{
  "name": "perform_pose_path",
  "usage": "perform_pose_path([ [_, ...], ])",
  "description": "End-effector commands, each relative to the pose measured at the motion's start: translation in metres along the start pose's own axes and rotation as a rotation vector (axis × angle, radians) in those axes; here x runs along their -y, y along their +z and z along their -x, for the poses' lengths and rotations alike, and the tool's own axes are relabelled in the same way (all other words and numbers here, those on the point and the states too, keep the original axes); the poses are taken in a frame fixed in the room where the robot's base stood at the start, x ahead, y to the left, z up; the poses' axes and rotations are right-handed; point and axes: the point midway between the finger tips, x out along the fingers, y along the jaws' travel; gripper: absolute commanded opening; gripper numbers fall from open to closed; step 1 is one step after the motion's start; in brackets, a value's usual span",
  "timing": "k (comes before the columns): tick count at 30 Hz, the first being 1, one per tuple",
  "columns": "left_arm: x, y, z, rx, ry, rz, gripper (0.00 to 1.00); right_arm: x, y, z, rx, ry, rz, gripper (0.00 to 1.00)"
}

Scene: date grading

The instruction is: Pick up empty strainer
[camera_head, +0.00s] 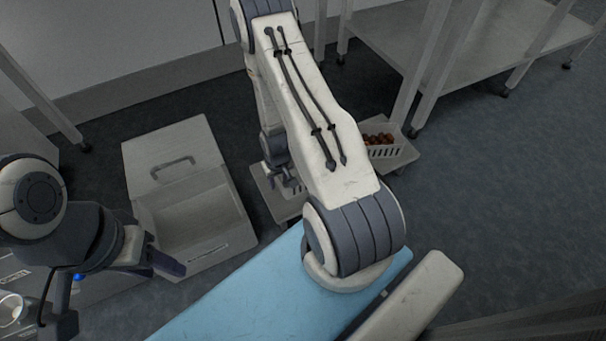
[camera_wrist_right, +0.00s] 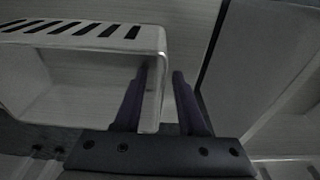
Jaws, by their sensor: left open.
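A white slotted strainer (camera_wrist_right: 85,33) fills the upper left of the right wrist view; the part of its inside that shows is empty. My right gripper (camera_wrist_right: 162,75) has its fingers on either side of the strainer's end wall, with a gap visible beside the right finger. In the head view my right gripper (camera_head: 284,181) points down over a pale tray (camera_head: 262,190), and my right arm hides much of this spot. My left gripper (camera_head: 168,263) is open at the left, beside the open case and away from the strainer.
An open pale case (camera_head: 190,205) with its lid up stands on the floor at left. A white basket of red-brown dates (camera_head: 385,150) sits right of my right arm. A glass (camera_head: 12,307) is at lower left. A metal-legged table (camera_head: 470,35) stands at upper right.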

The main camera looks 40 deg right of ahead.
Motion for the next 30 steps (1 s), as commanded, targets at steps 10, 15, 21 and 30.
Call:
perform_pose_path([
  [10, 0.0000, 0.0000, 0.0003, 0.000, 0.000, 0.000, 0.50, 0.0000, 0.0004, -0.0043, 0.000, 0.000, 0.000, 0.40],
  [15, 0.0000, 0.0000, 0.0003, 0.000, 0.000, 0.000, 0.50, 0.0000, 0.0004, -0.0044, 0.000, 0.000, 0.000, 0.40],
  [21, 0.0000, 0.0000, 0.0002, 0.000, 0.000, 0.000, 0.50, 0.0000, 0.0005, -0.0044, 0.000, 0.000, 0.000, 0.00],
  [30, 0.0000, 0.0000, 0.0003, 0.000, 0.000, 0.000, 0.50, -0.0001, 0.0005, -0.0043, 0.000, 0.000, 0.000, 0.00],
])
